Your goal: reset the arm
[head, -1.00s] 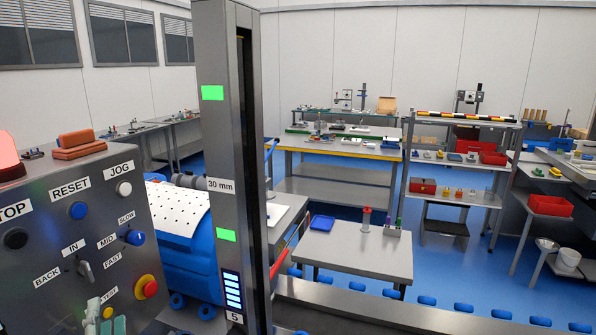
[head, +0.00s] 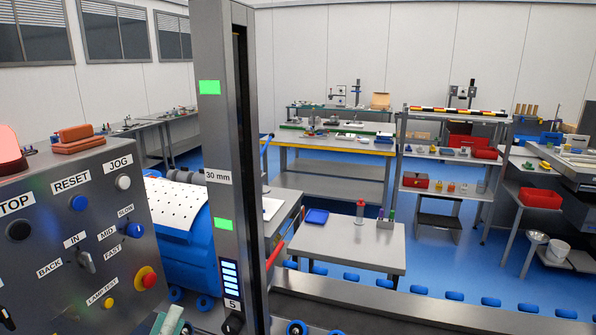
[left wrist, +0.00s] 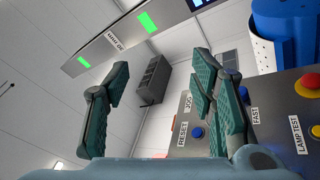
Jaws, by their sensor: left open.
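My left gripper (head: 172,321) shows only as a grey-green fingertip at the bottom edge of the head view, right of the control panel (head: 120,235). In the left wrist view the left gripper (left wrist: 162,72) has its two green-padded fingers wide apart, with nothing between them. The panel carries a blue RESET button (head: 78,202), which also shows in the left wrist view (left wrist: 197,132), beyond the right finger and apart from it. Most of my left arm is out of view. My right gripper is not in view.
A tall metal post (head: 225,130) with green lights and a "30 mm" label stands beside the panel. A blue machine part (head: 182,255) lies behind it. A roller conveyor (head: 400,305) runs along the lower right. A small table (head: 345,247) and shelves stand farther back.

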